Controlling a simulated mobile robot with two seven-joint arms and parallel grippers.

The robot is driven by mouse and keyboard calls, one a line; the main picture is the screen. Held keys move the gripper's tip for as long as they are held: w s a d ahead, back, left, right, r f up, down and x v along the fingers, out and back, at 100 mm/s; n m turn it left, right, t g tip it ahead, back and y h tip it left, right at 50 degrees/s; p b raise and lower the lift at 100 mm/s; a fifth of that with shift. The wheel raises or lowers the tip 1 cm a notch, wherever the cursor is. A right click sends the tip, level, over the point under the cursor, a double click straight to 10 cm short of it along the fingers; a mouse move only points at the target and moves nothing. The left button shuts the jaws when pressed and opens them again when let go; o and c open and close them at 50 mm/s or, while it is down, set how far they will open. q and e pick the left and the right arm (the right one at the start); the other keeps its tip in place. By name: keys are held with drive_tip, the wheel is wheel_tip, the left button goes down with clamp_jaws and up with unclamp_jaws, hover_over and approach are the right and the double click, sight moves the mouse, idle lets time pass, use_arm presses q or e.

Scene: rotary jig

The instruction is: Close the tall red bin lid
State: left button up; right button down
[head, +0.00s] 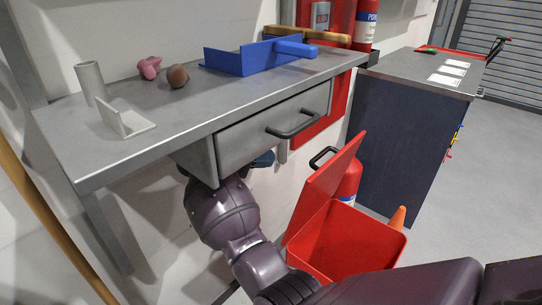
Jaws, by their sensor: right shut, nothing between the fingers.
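The tall red bin (345,245) stands on the floor at the lower middle right. Its red lid (325,190) is open, tilted up steeply at the bin's left side, and the bin's inside shows. My purple right arm comes in from the lower right and passes in front of the bin's lower part. Its rounded end joint is under the drawer, left of the lid and apart from it. My right gripper is mostly hidden there by the drawer and the arm; it is shut and empty. My left gripper is not in view.
The grey workbench (200,118) with its drawer (270,132) overhangs my right arm. A red extinguisher (350,183) stands behind the lid, and an orange cone (397,218) is beside the bin. A dark cabinet (408,135) is behind. Floor at right is clear.

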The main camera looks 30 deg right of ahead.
use_arm(q)
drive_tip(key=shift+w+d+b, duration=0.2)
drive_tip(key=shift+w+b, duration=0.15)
drive_tip(key=shift+b, duration=0.2)
use_arm(e)
drive_tip(key=x, duration=0.8)
drive_tip(key=shift+d, duration=0.25)
drive_tip(key=shift+s+f, duration=0.15)
